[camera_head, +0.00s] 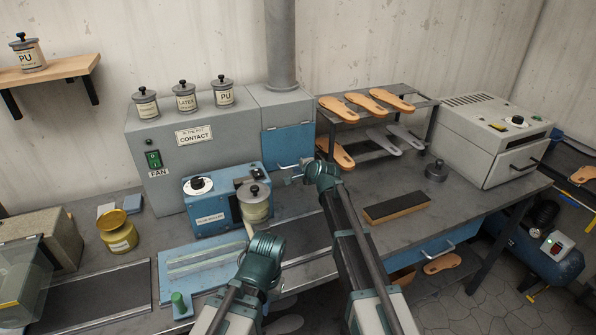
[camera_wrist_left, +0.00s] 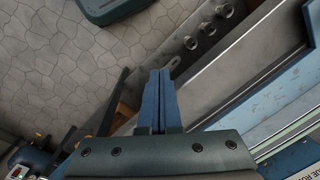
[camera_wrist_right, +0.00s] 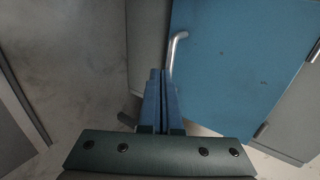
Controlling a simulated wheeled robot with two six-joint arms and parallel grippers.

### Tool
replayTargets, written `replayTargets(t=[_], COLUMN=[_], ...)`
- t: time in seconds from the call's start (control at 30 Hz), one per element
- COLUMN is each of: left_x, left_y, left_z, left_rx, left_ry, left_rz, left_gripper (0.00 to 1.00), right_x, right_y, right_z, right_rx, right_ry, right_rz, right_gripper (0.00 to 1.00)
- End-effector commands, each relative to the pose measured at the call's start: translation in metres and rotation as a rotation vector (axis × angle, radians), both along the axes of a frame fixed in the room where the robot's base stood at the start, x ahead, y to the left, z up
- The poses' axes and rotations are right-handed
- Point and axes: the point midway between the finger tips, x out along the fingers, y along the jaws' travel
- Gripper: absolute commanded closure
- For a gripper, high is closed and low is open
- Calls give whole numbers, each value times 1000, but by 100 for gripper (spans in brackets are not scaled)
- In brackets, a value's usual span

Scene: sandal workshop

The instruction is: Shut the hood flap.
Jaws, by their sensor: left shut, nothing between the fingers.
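The hood flap (camera_head: 287,143) is the blue panel low on the right part of the grey hood (camera_head: 225,135). A metal handle (camera_head: 287,166) shows at its lower edge. In the right wrist view the flap (camera_wrist_right: 235,65) fills the right side, with its curved handle (camera_wrist_right: 175,52) ahead of the fingers. My right gripper (camera_head: 289,179) is shut beside the handle; its fingertips (camera_wrist_right: 161,75) overlap the handle's lower end, and I cannot tell whether they touch it. How far the flap stands open is unclear. My left gripper (camera_head: 262,243) is shut and empty, low over the bench.
A blue roller machine (camera_head: 212,216) and a glue pot (camera_head: 255,208) stand left of my right gripper. A sole rack (camera_head: 380,105) is right of the hood. A brush-like block (camera_head: 397,206) lies on the bench, with bare surface around it.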

Motion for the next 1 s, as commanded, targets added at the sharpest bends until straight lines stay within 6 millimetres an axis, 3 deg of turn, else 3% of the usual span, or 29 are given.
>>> replayTargets(t=[0.23, 0.7, 1.0], left_x=[0, 0, 0], left_y=[0, 0, 0], left_z=[3, 25, 30], left_rx=[0, 0, 0], left_ry=[0, 0, 0], left_rz=[0, 0, 0], left_gripper=[100, 100, 100], right_x=[-9, -99, -126], right_y=[-2, -35, -46], right_z=[3, 25, 30], right_rx=[0, 0, 0], right_ry=[0, -3, -2], right_rz=[1, 0, 1], right_gripper=[100, 100, 100])
